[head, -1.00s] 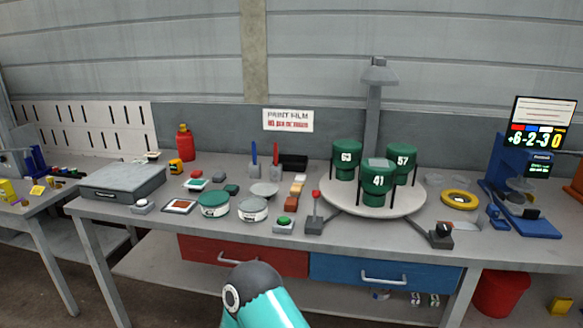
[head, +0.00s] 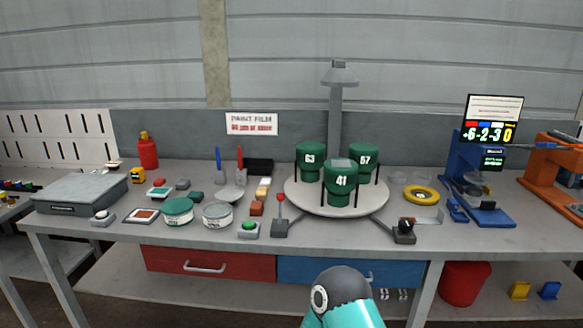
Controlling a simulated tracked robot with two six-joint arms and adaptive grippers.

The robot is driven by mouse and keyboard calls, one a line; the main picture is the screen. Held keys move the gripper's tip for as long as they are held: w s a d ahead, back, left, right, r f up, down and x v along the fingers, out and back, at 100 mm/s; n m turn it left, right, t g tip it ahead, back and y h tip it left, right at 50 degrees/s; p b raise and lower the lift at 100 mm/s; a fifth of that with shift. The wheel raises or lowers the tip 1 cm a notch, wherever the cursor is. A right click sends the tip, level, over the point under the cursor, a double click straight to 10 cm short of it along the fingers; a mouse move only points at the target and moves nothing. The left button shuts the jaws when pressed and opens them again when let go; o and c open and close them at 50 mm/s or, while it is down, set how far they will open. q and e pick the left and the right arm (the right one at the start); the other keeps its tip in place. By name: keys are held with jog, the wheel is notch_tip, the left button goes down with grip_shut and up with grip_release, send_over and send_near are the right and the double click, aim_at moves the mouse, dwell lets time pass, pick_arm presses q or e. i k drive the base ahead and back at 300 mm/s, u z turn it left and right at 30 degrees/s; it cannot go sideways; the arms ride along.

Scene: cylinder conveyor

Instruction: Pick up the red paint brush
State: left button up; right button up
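The red paint brush (head: 240,158) stands upright on the grey workbench, its red handle pointing up. A blue brush (head: 218,158) stands upright just to its left. Both have a grey lower part, and their bristles cannot be made out. Neither of my grippers is in view. Only a teal and dark grey link of my own arm shows at the bottom, well in front of and to the right of the red brush.
A black tray (head: 260,167) lies just right of the red brush and a pale dish (head: 232,195) in front. A round turntable (head: 297,201) with green numbered containers stands further right. A red bottle (head: 148,151) stands left. Tins and a red-knobbed lever (head: 280,210) line the front.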

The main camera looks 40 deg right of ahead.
aim_at(239, 159)
jog(key=z, duration=0.35)
jog(key=i, duration=1)
jog(key=u, duration=0.05)
